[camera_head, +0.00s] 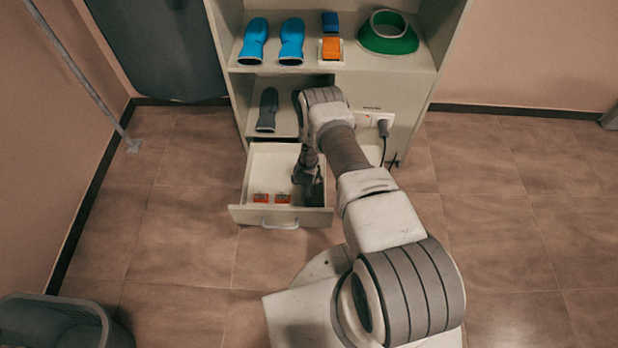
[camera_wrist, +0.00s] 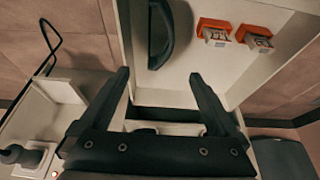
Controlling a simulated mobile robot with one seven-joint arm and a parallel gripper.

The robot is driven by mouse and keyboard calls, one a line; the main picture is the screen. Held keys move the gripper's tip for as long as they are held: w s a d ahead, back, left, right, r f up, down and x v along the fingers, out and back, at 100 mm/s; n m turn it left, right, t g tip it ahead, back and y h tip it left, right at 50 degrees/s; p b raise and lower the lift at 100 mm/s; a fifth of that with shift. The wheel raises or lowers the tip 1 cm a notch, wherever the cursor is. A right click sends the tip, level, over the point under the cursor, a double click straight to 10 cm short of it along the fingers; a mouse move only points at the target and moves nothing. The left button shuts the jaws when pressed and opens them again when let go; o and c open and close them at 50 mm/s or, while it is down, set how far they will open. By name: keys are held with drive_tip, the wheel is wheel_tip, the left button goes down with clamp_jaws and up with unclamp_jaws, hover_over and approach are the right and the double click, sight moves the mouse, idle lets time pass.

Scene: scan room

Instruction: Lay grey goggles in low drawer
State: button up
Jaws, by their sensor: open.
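The low drawer (camera_head: 234,214) of the cabinet is pulled out, and its white inside (camera_wrist: 200,70) fills much of the wrist view. A dark, curved thing that looks like the grey goggles (camera_wrist: 167,38) lies on the drawer floor, close to one side wall. My gripper (camera_head: 308,182) is over the right part of the drawer in the head view. Its two fingers are spread and empty in the wrist view (camera_wrist: 160,76), with the goggles beyond the fingertips and apart from them. In the head view my arm and gripper make the goggles hard to pick out.
Two orange items (camera_head: 261,198) (camera_head: 282,198) lie near the drawer front. Shelves above hold blue boots (camera_head: 291,42), grey boots (camera_head: 267,110), blue and orange blocks (camera_head: 331,48) and a green ring-shaped thing (camera_head: 388,36). A cable hangs from a plug on the cabinet's right. A dark bin (camera_head: 60,320) stands front left.

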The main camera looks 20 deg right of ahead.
drive_tip(key=w+a+r, duration=0.1)
drive_tip(key=w+r, duration=0.6)
drive_tip(key=r, duration=0.5)
drive_tip(key=a+r+n+t+y, duration=0.1)
drive_tip(key=a+r, duration=0.1)
drive_tip(key=r, duration=1.5)
drive_tip(key=a+r+n+y, duration=0.1)
drive_tip(key=a+r, duration=0.1)
drive_tip(key=r, duration=1.4)
drive_tip(key=s+r+n, duration=0.1)
drive_tip(key=s+r, duration=1.5)
drive_tip(key=r, duration=0.3)
drive_tip(key=s+d+r, duration=0.1)
drive_tip(key=s+r, duration=0.1)
drive_tip(key=s, duration=0.8)
drive_tip(key=s+r, duration=0.2)
drive_tip(key=s, duration=0.8)
drive_tip(key=shift+d+n+h, duration=0.3)
drive_tip(key=shift+d, duration=0.1)
